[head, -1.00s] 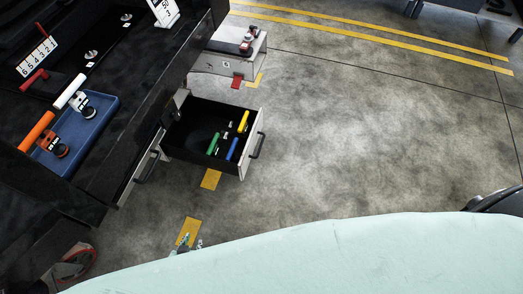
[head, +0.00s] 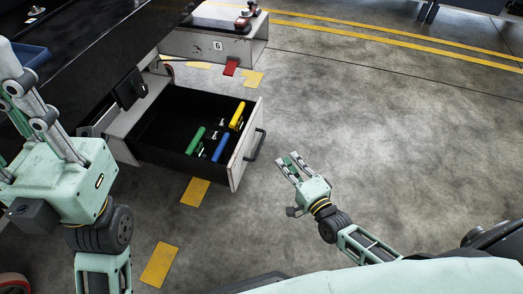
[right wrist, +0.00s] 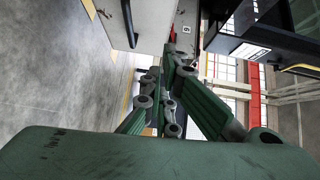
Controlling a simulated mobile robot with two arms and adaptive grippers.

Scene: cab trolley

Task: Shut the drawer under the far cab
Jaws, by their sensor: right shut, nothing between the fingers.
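The open drawer (head: 252,112) juts out from under the dark bench at the left in the head view. It has a light front panel and a dark handle (head: 254,146). Green, blue and yellow handled tools lie inside. My right gripper (head: 288,162) is shut and empty, to the right of the drawer front and apart from it. In the right wrist view, its fingers (right wrist: 163,95) meet, and a pale front panel (right wrist: 107,12) with a dark handle (right wrist: 128,22) shows at upper left. My left gripper (head: 22,85) is at the left, its fingertips partly cut off.
A grey box (head: 190,43) marked 6 stands beyond the drawer, with a red tool (head: 245,18) on top. A blue tray (head: 28,54) lies on the bench at upper left. The concrete floor (head: 380,120) at right is clear.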

